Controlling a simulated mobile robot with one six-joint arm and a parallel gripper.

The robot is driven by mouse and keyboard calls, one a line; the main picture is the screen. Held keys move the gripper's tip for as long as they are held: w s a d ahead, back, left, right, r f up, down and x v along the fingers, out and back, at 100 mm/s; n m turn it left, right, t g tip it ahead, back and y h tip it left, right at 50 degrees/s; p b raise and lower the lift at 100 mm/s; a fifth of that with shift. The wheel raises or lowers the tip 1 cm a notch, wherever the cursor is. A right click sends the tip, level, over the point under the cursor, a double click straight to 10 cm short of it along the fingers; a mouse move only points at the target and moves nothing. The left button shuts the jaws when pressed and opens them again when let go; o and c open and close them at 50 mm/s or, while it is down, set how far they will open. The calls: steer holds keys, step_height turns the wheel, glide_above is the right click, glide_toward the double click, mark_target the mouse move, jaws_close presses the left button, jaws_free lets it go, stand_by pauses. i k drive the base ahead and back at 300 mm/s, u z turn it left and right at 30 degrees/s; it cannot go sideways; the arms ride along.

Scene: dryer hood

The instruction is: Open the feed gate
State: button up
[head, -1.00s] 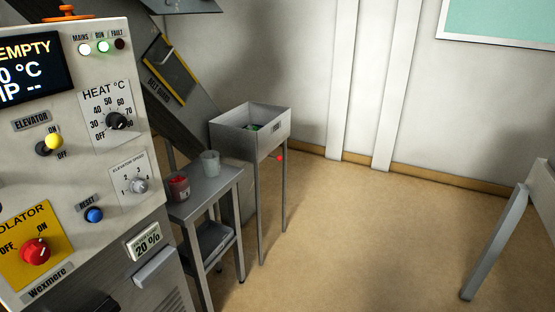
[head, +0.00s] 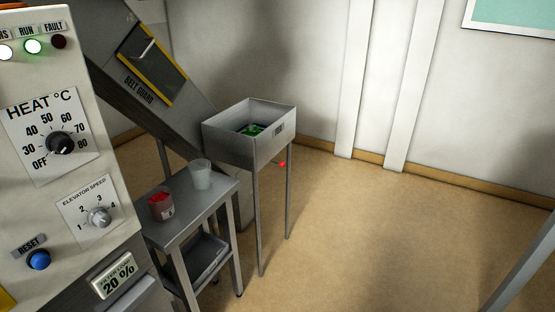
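A metal feed bin (head: 222,143) on thin legs stands right of centre in the head view, with something green (head: 252,130) inside it. A small red knob (head: 282,164) shows below the bin's right side; I cannot tell whether it belongs to the feed gate. The gate itself is not clearly visible. My gripper is not in view.
The control panel (head: 75,195) fills the left edge. A small grey side table (head: 188,207) holds a red jar (head: 160,206) and a clear cup (head: 201,174). A sloped chute with a belt guard (head: 155,68) is behind. The floor (head: 370,240) to the right is open.

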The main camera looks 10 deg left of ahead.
mark_target(282, 164)
steer(key=z, duration=0.05)
steer(key=i, duration=0.85)
steer(key=z, duration=0.95)
steer(key=k, duration=0.1)
steer(key=u, duration=2.95)
steer(key=i, duration=0.6)
